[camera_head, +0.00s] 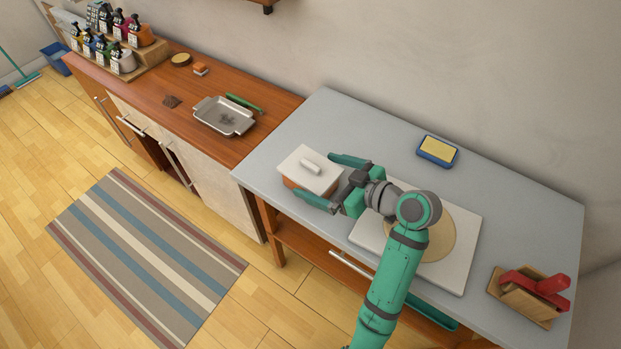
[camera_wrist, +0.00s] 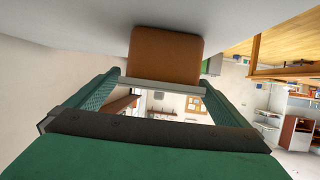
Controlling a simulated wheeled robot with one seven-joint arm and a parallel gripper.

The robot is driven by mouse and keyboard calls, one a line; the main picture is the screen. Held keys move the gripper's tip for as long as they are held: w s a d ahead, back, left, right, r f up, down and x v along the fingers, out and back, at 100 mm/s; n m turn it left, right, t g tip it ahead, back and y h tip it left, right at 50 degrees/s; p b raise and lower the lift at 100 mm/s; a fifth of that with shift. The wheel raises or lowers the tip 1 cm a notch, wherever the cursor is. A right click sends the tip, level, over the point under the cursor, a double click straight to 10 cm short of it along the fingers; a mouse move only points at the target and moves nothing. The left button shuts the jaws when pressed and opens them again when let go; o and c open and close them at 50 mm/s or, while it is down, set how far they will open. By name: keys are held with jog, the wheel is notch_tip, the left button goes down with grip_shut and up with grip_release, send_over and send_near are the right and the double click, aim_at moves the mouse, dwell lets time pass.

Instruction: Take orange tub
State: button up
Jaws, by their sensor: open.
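The orange tub (camera_head: 291,185) stands upright near the left end of the grey worktop, under a white lid (camera_head: 318,177) with a bar handle. My gripper (camera_head: 315,176) is open, with one finger along the far side of the tub and one along the near side. The wrist view is upside down; it shows the tub (camera_wrist: 165,50) between the two spread fingers, with a gap visible on the lower part of each side. The lid (camera_wrist: 165,87) appears there as a pale edge-on strip. I cannot tell whether a finger touches the tub.
A white board (camera_head: 463,253) with a round tan disc lies under my arm. A yellow sponge in a blue tray (camera_head: 437,151) lies behind it. A wooden block with a red handle (camera_head: 527,292) is at right. A metal tray (camera_head: 223,116) sits on the lower brown counter (camera_head: 272,105).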

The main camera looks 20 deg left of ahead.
aim_at(310, 172)
jog(key=shift+x, duration=2)
jog(key=shift+c, duration=0.6)
jog(key=c, duration=1.2)
jog(key=shift+o, duration=0.2)
jog(key=shift+r, duration=0.1)
